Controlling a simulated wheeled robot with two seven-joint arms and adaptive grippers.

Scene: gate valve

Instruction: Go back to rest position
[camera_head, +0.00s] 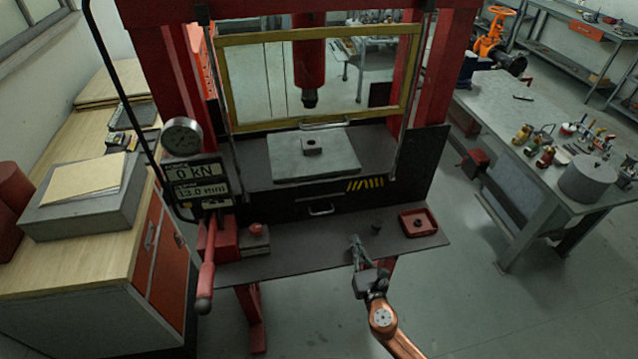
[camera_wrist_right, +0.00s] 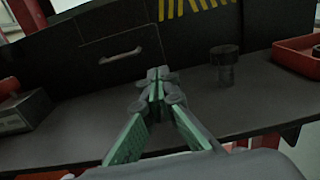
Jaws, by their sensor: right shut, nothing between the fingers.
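My right gripper (camera_head: 355,240) is over the front shelf of the red press, left of a small dark cylinder (camera_head: 376,227). In the right wrist view the right gripper's fingertips (camera_wrist_right: 157,75) meet, with nothing between them. The dark cylinder also shows in that view (camera_wrist_right: 224,64), standing upright on the shelf, apart from the fingers. My left gripper is not in the head view.
The press shelf (camera_head: 300,258) carries a red tray (camera_head: 418,222) on the right and a red lever (camera_head: 207,265) on the left. A grey plate (camera_head: 290,165) with a small block (camera_head: 312,146) lies under the ram (camera_head: 309,65). A workbench (camera_head: 490,105) stands right.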

